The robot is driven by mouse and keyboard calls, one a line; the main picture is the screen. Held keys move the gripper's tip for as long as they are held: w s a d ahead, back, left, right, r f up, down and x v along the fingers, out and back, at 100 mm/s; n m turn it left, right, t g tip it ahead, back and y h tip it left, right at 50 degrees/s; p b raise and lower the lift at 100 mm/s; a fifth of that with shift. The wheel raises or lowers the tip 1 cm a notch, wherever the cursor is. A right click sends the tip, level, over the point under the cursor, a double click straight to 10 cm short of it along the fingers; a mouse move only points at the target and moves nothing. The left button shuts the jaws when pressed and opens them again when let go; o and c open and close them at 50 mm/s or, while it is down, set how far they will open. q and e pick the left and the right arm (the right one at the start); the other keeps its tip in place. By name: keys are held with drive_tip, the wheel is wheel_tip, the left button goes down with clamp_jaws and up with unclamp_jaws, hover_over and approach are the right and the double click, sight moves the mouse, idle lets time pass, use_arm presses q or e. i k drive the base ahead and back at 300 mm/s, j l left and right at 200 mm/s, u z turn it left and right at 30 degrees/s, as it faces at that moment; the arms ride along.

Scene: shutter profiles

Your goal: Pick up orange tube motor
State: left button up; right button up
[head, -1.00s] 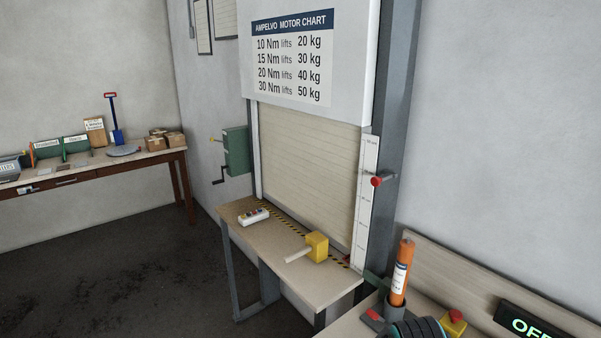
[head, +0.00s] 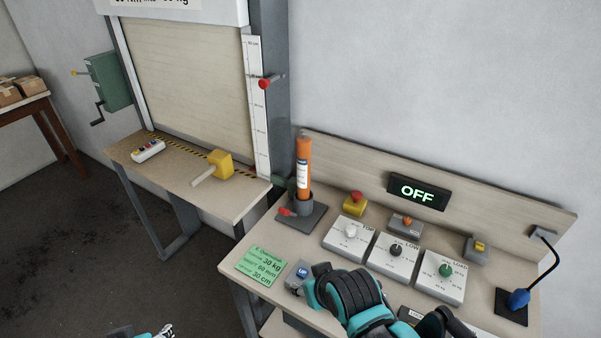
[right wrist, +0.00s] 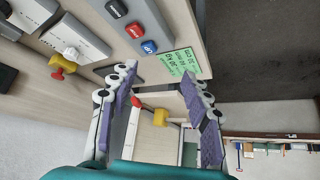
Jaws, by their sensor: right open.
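The orange tube motor (head: 303,160) stands upright in a grey holder (head: 302,212) with a red lever, on the bench's left part. It has a white label. I cannot make it out in the right wrist view. My right arm reaches over the bench's front, nearer to me than the motor. In the right wrist view my right gripper (right wrist: 158,83) is open, its purple-padded fingers wide apart with nothing between them. A bit of my left gripper (head: 163,331) shows at the head view's bottom edge, low and away from the bench; its opening is unclear.
The bench holds a yellow box with a red button (head: 355,203), several dial boxes, a green note (head: 260,267) and a lamp-like blue item (head: 518,299). An OFF display (head: 418,191) is on the backboard. A shutter table (head: 185,180) with a yellow mallet stands left.

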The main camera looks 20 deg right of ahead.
sight(303, 141)
drive_tip(key=z, duration=0.35)
drive_tip(key=i+z, duration=0.15)
drive_tip(key=z, duration=0.35)
drive_tip(key=i+j+z, duration=0.15)
drive_tip(key=z, duration=0.35)
drive_tip(key=i+j+z, duration=0.15)
drive_tip(key=z, duration=0.35)
drive_tip(key=i+j+z, duration=0.15)
drive_tip(key=z, duration=0.3)
drive_tip(key=k+j, duration=0.05)
